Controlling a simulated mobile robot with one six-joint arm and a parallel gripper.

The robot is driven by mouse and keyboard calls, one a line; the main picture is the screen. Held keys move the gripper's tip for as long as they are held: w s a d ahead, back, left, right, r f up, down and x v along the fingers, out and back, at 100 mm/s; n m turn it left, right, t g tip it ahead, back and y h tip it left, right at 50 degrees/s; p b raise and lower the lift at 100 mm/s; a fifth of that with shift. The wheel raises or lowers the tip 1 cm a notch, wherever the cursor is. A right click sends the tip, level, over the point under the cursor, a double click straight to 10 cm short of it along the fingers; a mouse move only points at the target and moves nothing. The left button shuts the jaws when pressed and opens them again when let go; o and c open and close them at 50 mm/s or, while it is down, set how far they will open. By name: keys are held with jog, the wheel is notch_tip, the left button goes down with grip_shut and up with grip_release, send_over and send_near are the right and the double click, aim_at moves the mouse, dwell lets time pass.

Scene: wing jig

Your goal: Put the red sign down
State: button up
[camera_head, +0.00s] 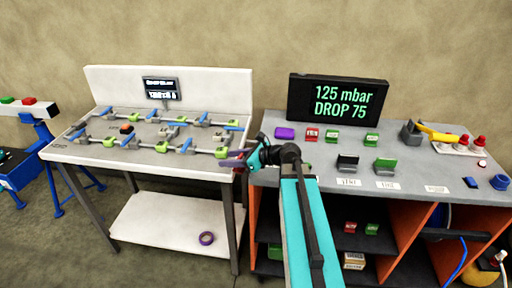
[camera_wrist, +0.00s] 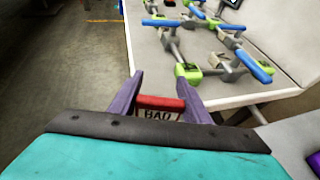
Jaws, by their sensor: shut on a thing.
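The red sign (camera_wrist: 160,104), with a red top bar and a white face reading "BAD", is between the two purple fingers of my gripper (camera_wrist: 163,90) in the wrist view. My gripper is shut on it. The sign is in front of the near edge of the white jig table (camera_wrist: 205,105); whether it touches anything below cannot be told. In the head view my gripper (camera_head: 236,161) is at the right front corner of the jig table (camera_head: 85,151), and the held sign is mostly hidden.
A frame of clamps and blue-ended bars (camera_head: 150,132) covers much of the jig table. A purple ring (camera_head: 206,238) lies on the lower shelf.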

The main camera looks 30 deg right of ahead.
jog(key=s+a+r+n+g+y, duration=0.1)
jog(key=s+a+n+g+y, duration=0.1)
jog(key=a, duration=0.4)
jog(key=s+n+y, duration=0.1)
jog(key=s, duration=0.1)
jog(key=shift+s+a+g, duration=0.3)
jog(key=shift+g, duration=0.1)
jog(key=shift+a, duration=0.1)
